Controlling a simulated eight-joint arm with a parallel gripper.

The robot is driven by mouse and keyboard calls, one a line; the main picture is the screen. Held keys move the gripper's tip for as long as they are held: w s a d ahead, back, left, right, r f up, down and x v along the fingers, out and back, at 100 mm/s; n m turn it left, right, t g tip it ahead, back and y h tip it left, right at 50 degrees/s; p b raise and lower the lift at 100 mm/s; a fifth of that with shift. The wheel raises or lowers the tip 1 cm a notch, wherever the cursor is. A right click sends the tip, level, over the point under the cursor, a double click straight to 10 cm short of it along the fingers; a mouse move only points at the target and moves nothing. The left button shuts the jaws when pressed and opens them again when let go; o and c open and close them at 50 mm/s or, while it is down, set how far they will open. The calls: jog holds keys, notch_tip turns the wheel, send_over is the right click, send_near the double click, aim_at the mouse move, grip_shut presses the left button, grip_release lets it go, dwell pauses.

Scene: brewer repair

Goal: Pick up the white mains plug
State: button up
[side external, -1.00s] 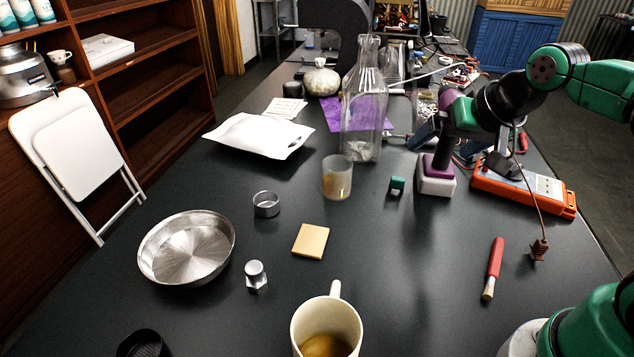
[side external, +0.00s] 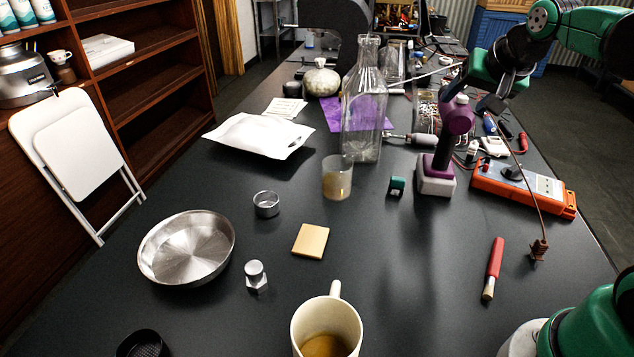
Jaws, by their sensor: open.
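A small white piece, which looks like the white mains plug (side external: 495,146), lies on the dark bench just behind the orange meter. It is small in this view and its pins cannot be made out. My gripper (side external: 484,104) is above the bench at upper right, behind the purple drill and above and beyond the white piece. It is open, apart from the white piece, and I see nothing held in it. The drill partly hides the area by the fingers.
The purple drill (side external: 455,120) stands upright on its pale base, left of the white piece. The orange meter (side external: 525,188) lies in front. A tall glass bottle (side external: 362,120) stands to the left.

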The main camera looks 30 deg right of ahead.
jog(key=d+r+m+g+h, duration=0.1)
jog(key=d+r+m+h, duration=0.2)
jog(key=d, duration=0.9)
jog(key=n+g+h, duration=0.3)
jog(key=n+h, duration=0.2)
jog(key=n, duration=1.4)
send_over(474, 144)
jog(key=s+d, duration=0.1)
jog(key=s, duration=0.4)
notch_tip(474, 144, down, 14)
jog(key=w+a+f+n, duration=0.1)
jog(key=f+n, duration=0.1)
jog(key=n, duration=0.2)
jog(key=w+a+f+n+t, duration=0.1)
jog(key=a+n, duration=0.1)
jog(key=n, duration=0.3)
jog(key=a+f+n+t, duration=0.1)
jog(key=f+n, duration=0.1)
jog(key=n, duration=0.3)
jog(key=shift+w+a+f+h, duration=0.2)
jog(key=shift+w+f+h, duration=0.1)
jog(key=shift+w+f, duration=0.1)
jog(key=shift+w+a+f+n+t, duration=0.1)
jog(key=shift+a+f+n+t, duration=0.05)
jog(key=shift+n, duration=0.35)
jog(key=shift+a+f+n+t, duration=0.1)
jog(key=shift+a+n+t, duration=0.05)
jog(key=shift+n, duration=0.35)
jog(key=shift+x, duration=2.75)
